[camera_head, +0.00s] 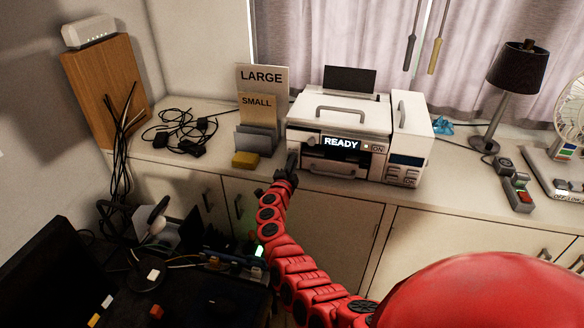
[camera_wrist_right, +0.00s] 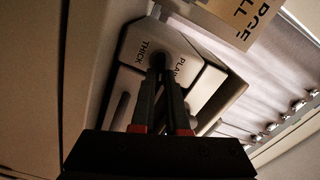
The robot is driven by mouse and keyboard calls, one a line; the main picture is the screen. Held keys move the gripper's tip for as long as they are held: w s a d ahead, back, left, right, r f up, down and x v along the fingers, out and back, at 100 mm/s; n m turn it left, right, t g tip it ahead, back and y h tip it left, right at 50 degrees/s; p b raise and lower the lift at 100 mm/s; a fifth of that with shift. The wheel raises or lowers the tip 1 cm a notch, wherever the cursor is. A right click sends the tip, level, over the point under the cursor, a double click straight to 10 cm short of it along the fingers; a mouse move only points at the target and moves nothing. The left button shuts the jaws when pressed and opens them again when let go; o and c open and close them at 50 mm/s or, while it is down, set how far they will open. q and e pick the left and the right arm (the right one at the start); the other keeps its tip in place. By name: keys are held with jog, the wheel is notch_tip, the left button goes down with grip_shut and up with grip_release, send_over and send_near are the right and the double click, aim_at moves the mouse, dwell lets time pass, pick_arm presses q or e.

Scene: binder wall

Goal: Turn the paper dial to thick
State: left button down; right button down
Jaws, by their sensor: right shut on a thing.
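The white printer (camera_head: 340,112) stands on the counter, its display reading READY. In the right wrist view, its white dial panel (camera_wrist_right: 137,48) carries the words THICK and PLAIN. A dark paper dial (camera_wrist_right: 156,60) sits between the two words, mostly hidden by my fingers. My right gripper (camera_wrist_right: 161,78) is shut on the dial, with both fingertips close together at it. In the head view the right gripper (camera_head: 289,162) is at the printer's front left edge. I cannot tell which word the dial points to. My left gripper is not in view.
LARGE (camera_head: 262,77) and SMALL (camera_head: 257,103) cards stand in a grey holder (camera_head: 253,141) left of the printer. A yellow block (camera_head: 245,160) lies in front of it. Black cables (camera_head: 180,135) lie further left. A lamp (camera_head: 513,80) stands to the right.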

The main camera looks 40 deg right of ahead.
jog(key=shift+f+m+b, duration=0.15)
jog(key=shift+m+b, duration=0.45)
jog(key=shift+m, duration=0.35)
jog(key=shift+f+m+b, duration=0.15)
jog(key=shift+m+b, duration=0.45)
jog(key=shift+m, duration=0.35)
jog(key=c, duration=0.9)
grip_release()
jog(key=shift+s, duration=0.1)
jog(key=shift+s+a, duration=0.1)
jog(key=shift+a, duration=0.2)
jog(key=b+v, duration=0.1)
jog(key=v, duration=1.5)
jog(key=shift+s+a+b, duration=0.2)
jog(key=shift+s+b, duration=0.15)
